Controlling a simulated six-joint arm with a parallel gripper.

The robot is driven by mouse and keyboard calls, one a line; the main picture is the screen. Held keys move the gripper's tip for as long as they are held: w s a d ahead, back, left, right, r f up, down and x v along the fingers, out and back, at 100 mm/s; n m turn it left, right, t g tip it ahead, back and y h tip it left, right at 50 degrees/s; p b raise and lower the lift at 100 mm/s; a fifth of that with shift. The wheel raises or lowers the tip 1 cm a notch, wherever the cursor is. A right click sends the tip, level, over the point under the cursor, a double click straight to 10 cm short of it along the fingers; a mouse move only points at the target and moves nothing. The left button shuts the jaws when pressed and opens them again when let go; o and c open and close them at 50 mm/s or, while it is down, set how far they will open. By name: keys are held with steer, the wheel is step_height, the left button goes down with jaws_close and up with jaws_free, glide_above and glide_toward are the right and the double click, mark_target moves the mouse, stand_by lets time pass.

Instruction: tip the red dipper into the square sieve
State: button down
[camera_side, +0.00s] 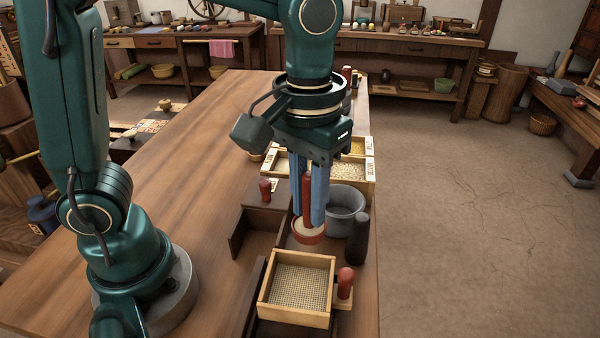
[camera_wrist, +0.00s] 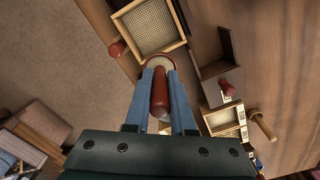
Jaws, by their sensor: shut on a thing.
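My gripper (camera_side: 309,200) points down with its blue fingers shut on the upright red handle of the red dipper (camera_side: 308,236). The dipper's round bowl holds pale contents and looks level. The square sieve (camera_side: 297,255) has a light wooden frame and a mesh floor that looks bare. It stands nearer the side camera than the dipper. In the wrist view the dipper's bowl (camera_wrist: 160,62) shows beyond my fingertips (camera_wrist: 160,85), just short of the sieve's frame (camera_wrist: 163,51). I cannot tell how high the dipper is above the table.
A grey bucket (camera_side: 345,209) and a dark cylinder (camera_side: 357,240) stand right of the dipper. A red knob (camera_side: 345,282) is beside the sieve. A dark divider (camera_side: 258,232) lies left. Labelled grain trays (camera_side: 352,168) stand behind. The table's left part is clear.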

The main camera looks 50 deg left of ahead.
steer(key=s+d+f+h, duration=0.1)
steer(key=h, duration=0.1)
steer(key=s+f+m+g+h, duration=0.1)
steer(key=s+d+f+m+h, duration=0.1)
steer(key=h, duration=0.1)
steer(key=shift+s+d+f+g+h, duration=0.15)
steer(key=shift+s+d+g+h, duration=0.15)
steer(key=shift+s+g, duration=0.1)
steer(key=h, duration=0.1)
steer(key=a+f+h, duration=0.1)
steer(key=h, duration=0.1)
steer(key=g+h, duration=0.1)
steer(key=h, duration=0.1)
steer(key=shift+w+a+f+m, duration=0.15)
steer(key=shift+w+a+m, duration=0.15)
steer(key=shift+a, duration=0.05)
stand_by(1.7)
